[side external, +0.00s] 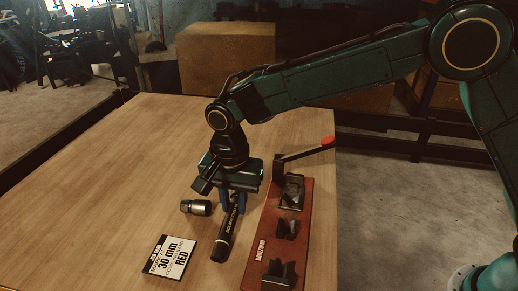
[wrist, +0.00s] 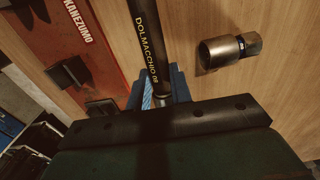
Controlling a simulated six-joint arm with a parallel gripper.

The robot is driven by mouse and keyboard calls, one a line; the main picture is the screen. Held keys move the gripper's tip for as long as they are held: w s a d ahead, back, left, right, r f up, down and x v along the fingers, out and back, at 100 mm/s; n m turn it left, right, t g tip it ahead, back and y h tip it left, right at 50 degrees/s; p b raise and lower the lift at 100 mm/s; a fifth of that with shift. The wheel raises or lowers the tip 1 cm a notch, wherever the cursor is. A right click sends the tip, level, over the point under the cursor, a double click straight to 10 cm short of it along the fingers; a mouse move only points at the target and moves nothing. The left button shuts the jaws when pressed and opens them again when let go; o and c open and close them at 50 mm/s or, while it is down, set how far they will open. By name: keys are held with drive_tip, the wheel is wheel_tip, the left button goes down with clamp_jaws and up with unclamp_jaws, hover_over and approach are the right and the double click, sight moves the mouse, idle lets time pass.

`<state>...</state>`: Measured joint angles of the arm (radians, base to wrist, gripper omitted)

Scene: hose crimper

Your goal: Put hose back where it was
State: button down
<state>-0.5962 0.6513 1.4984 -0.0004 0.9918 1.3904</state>
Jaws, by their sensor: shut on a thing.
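The black hose (side external: 226,236) with yellow lettering is between the blue fingers of my gripper (side external: 233,202), left of the red crimper base. My gripper is shut on it near its far end. In the wrist view the hose (wrist: 150,42) runs up from between the blue fingers (wrist: 163,88) and leaves the top of the picture. Whether the hose touches the table or hangs just above it, I cannot tell. The crimper (side external: 290,229) has a red base, several dark blocks and a lever with a red grip (side external: 327,142).
A metal fitting (side external: 196,207) lies on the table left of the hose; it also shows in the wrist view (wrist: 228,51). The wooden table (side external: 120,160) is clear at the left and back.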

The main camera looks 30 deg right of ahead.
idle(0.5)
drive_tip(key=shift+c, duration=1.8)
unclamp_jaws()
drive_tip(key=shift+r, duration=0.2)
drive_tip(key=shift+r, duration=0.35)
drive_tip(key=shift+r, duration=0.35)
drive_tip(key=shift+r, duration=1.05)
drive_tip(key=shift+r, duration=0.35)
drive_tip(key=shift+r, duration=0.7)
